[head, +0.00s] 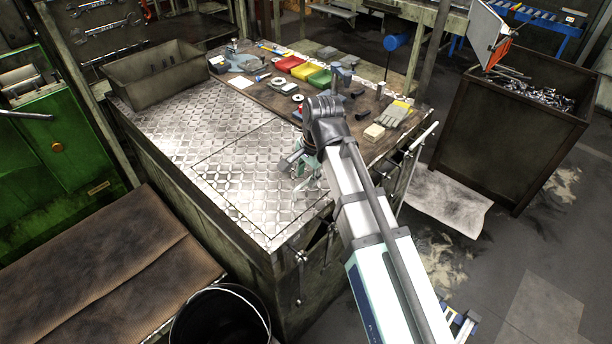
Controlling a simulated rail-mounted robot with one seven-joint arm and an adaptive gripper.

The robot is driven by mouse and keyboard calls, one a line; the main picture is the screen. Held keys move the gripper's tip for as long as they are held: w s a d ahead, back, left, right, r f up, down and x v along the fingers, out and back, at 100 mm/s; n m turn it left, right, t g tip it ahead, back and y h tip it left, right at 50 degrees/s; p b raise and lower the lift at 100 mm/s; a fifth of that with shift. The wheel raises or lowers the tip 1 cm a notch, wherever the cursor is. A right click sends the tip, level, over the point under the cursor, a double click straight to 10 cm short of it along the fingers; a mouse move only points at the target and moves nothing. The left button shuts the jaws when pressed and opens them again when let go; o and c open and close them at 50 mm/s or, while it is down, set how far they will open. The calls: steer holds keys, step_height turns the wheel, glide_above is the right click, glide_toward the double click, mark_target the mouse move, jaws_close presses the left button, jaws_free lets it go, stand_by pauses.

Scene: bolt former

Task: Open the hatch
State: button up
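A hatch panel (240,172) of bright diamond-pattern metal plate lies in the top of the workbench, marked by thin dark seams. It looks flat and level with the plate around it. I cannot make out a handle on it. My gripper (300,172) is low over the right part of the panel, near the bench's front right corner. My arm comes in from the lower right and its wrist partly covers the gripper. The fingers are small and blend with the plate, so I cannot tell their opening or whether they touch the panel.
A grey metal bin (153,75) stands at the plate's back left. A dark board (262,93) with red, yellow and green trays, tools and gloves lies behind my gripper. A black bucket (220,318) stands at the front. A large scrap container (500,130) is at the right.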

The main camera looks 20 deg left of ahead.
steer(key=shift+a+f, duration=0.15)
steer(key=shift+f, duration=0.8)
steer(key=shift+c, duration=0.3)
